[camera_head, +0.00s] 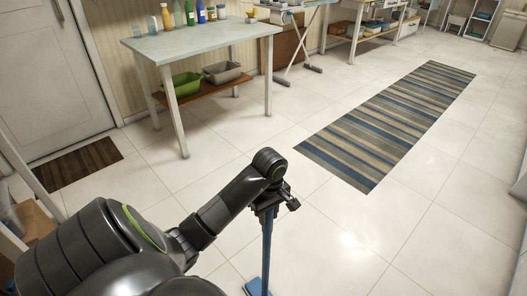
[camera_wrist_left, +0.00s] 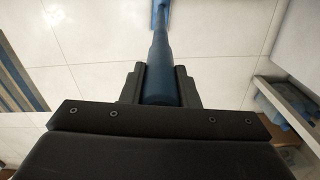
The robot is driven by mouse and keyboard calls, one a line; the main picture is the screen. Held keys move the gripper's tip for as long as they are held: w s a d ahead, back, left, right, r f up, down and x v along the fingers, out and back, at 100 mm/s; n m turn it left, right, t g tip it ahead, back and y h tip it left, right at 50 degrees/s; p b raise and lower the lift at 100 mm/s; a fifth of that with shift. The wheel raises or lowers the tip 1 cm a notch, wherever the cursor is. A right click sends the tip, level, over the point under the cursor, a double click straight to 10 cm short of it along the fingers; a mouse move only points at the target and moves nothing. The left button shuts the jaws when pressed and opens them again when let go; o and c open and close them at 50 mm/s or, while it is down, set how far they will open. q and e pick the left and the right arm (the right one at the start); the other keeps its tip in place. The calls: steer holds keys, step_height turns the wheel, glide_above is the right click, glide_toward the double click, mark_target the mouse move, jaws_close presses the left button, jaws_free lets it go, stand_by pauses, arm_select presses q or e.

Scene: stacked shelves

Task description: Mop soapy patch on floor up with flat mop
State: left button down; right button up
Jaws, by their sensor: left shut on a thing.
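My left gripper (camera_head: 268,204) is shut on the blue handle of the flat mop (camera_head: 267,248). The handle runs down from the gripper, close to upright. Part of the blue mop head (camera_head: 253,287) shows at the bottom edge of the head view; the rest is cut off. In the left wrist view the handle (camera_wrist_left: 160,60) passes between the two dark fingers (camera_wrist_left: 159,88). A bright, glossy area shows on the floor right of the mop; I cannot tell whether it is soap or reflected light. My right gripper is not in view.
A table (camera_head: 200,40) with bottles on top and a green bin (camera_head: 181,85) and a grey bin (camera_head: 222,72) below stands at the back left. A striped rug (camera_head: 385,125) lies to the right. A brown mat (camera_head: 78,163) lies by the door. Tiled floor ahead is clear.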

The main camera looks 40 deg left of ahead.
arm_select(q)
steer(key=w+d+b, duration=0.1)
steer(key=w+b, duration=0.8)
steer(key=w, duration=0.8)
steer(key=shift+w+d, duration=0.2)
steer(key=shift+w, duration=0.05)
stand_by(1.0)
steer(key=shift+r, duration=0.1)
step_height(320, 180, up, 6)
steer(key=p, duration=0.6)
stand_by(0.3)
